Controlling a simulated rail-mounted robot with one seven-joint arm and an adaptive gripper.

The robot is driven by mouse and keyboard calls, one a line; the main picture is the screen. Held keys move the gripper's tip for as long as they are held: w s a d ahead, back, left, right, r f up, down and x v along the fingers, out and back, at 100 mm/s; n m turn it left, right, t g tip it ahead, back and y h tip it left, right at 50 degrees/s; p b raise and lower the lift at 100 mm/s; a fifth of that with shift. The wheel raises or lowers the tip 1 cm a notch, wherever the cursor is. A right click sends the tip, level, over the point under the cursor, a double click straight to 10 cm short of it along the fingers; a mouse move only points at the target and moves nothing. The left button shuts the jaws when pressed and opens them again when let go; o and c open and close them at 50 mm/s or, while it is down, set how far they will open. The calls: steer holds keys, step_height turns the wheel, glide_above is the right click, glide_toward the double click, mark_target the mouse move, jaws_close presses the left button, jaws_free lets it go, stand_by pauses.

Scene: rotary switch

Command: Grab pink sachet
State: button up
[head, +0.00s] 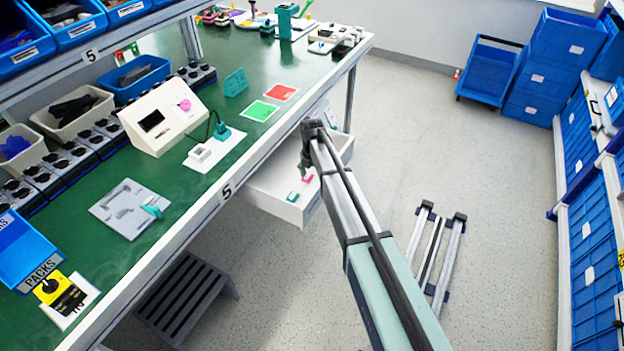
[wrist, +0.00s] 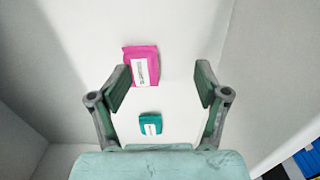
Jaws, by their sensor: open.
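The pink sachet (wrist: 142,66) lies on the white floor of an open drawer, with a white label on its face. In the wrist view it is ahead of my gripper (wrist: 160,84), nearer the left finger, whose tip overlaps its lower left edge in the picture. My gripper is open, with nothing between its fingers. In the head view the pink sachet (head: 307,179) shows small inside the white drawer (head: 272,205), below my gripper (head: 306,166). Whether a finger touches the sachet cannot be told.
A teal sachet (wrist: 151,124) lies in the drawer close to the pink one. The drawer walls rise around them. The green workbench (head: 160,190) stands above and left of the drawer. A grey step stool (head: 185,295) is on the floor below the bench.

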steer(key=shift+f, duration=0.3)
steer(key=c, duration=0.8)
steer(key=shift+r, duration=0.1)
steer(key=shift+r, duration=0.35)
steer(key=c, duration=0.4)
steer(key=shift+r, duration=0.4)
jaws_close()
step_height(320, 180, up, 18)
steer(key=b, duration=0.1)
steer(key=shift+r+b, duration=0.25)
steer(key=shift+b, duration=0.05)
